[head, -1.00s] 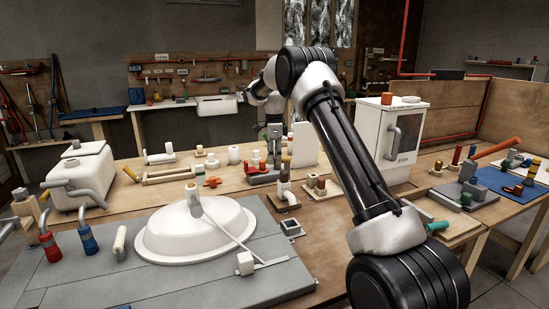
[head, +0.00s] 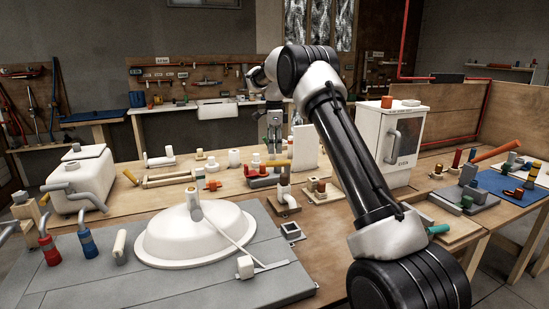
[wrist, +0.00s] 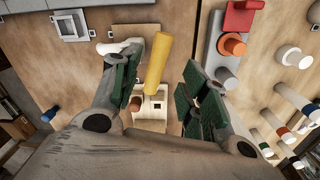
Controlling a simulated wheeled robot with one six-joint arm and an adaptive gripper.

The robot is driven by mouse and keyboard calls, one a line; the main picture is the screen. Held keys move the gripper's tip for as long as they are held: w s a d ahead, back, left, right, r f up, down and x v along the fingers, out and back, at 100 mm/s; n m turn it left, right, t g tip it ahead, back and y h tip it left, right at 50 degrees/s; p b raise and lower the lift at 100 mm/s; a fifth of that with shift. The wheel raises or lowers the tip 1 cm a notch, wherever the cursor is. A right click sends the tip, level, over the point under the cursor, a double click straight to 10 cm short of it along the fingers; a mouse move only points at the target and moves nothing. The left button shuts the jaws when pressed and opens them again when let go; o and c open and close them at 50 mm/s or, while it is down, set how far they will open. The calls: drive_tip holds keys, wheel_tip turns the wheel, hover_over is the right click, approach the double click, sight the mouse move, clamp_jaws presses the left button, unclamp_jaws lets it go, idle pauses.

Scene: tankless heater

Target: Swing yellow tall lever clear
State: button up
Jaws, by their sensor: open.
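The yellow tall lever (wrist: 158,65) shows in the wrist view as a smooth yellow bar between my fingers, slightly tilted, with a gap to each. My gripper (wrist: 158,92) is open, with dark green finger pads on both sides of the lever. A pale block (wrist: 152,118) with a brown peg (wrist: 134,103) lies below the lever's near end; whether the lever joins it I cannot tell. In the head view my gripper (head: 272,147) is small, pointing down over the back half of the bench.
A white elbow pipe (wrist: 118,46) lies close to the left finger. A grey fitting with an orange cap (wrist: 233,45) and a red block (wrist: 240,14) stand to the right. In the head view, a white cabinet (head: 372,135) is right of my arm and a white basin (head: 170,240) is in front.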

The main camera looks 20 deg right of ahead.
wheel_tip(320, 180, up, 6)
drive_tip(key=shift+w, duration=0.1)
idle(0.5)
wheel_tip(320, 180, down, 4)
drive_tip(key=n, duration=0.6)
drive_tip(key=shift+f, duration=0.15)
drive_tip(key=s+r+n+t, duration=0.1)
drive_tip(key=s+n, duration=0.4)
drive_tip(key=s, duration=1.1)
drive_tip(key=s+a+r+n+t, duration=0.1)
drive_tip(key=s+n, duration=0.4)
drive_tip(key=s, duration=1.2)
drive_tip(key=s+r+n+t, duration=0.2)
drive_tip(key=s+r+n, duration=0.2)
drive_tip(key=s, duration=1.2)
drive_tip(key=shift+s+a+r+n+t, duration=0.15)
drive_tip(key=shift+r+n+t, duration=0.2)
drive_tip(key=shift+n, duration=0.45)
